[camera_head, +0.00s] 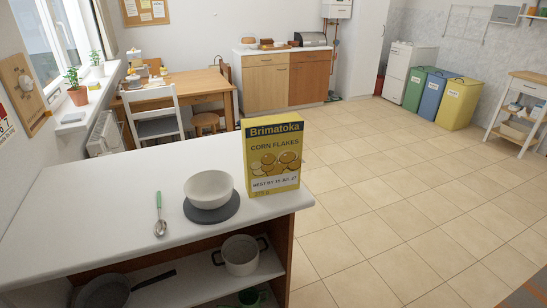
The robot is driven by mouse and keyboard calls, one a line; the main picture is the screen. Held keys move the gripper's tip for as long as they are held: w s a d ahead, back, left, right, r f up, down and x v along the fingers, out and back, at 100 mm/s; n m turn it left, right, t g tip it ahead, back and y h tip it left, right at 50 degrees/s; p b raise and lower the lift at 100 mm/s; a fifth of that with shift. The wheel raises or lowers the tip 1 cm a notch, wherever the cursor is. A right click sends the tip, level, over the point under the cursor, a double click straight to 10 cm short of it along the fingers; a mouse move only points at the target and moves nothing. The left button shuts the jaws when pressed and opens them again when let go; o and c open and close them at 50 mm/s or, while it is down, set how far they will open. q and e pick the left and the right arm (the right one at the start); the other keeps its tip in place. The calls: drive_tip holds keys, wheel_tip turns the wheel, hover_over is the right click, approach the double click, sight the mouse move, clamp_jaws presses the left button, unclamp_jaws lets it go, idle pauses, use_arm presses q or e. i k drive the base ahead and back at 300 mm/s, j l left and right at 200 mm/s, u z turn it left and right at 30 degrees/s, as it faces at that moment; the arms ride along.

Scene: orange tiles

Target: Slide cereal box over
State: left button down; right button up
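A yellow cereal box (273,165) labelled Brimatoka Corn Flakes stands upright near the right end of the white counter (100,200). A white bowl (209,188) sits on a dark round mat (228,214) just left of the box. A spoon with a green handle (159,214) lies on the counter left of the mat. Neither of my grippers shows in the head view.
Under the counter are shelves with a pot (241,257) and a dark pan (105,288). The counter's right edge is close beside the box. The counter's left part is bare, and tiled floor (400,190) lies open to the right.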

sight(272, 145)
drive_tip(key=i+l, duration=0.2)
drive_tip(key=l, duration=0.2)
drive_tip(key=i+l, duration=0.2)
drive_tip(key=l, duration=0.2)
drive_tip(key=i+l, duration=0.2)
drive_tip(key=l, duration=0.2)
drive_tip(key=i+l, duration=0.2)
drive_tip(key=l, duration=0.2)
drive_tip(key=u, duration=1.8)
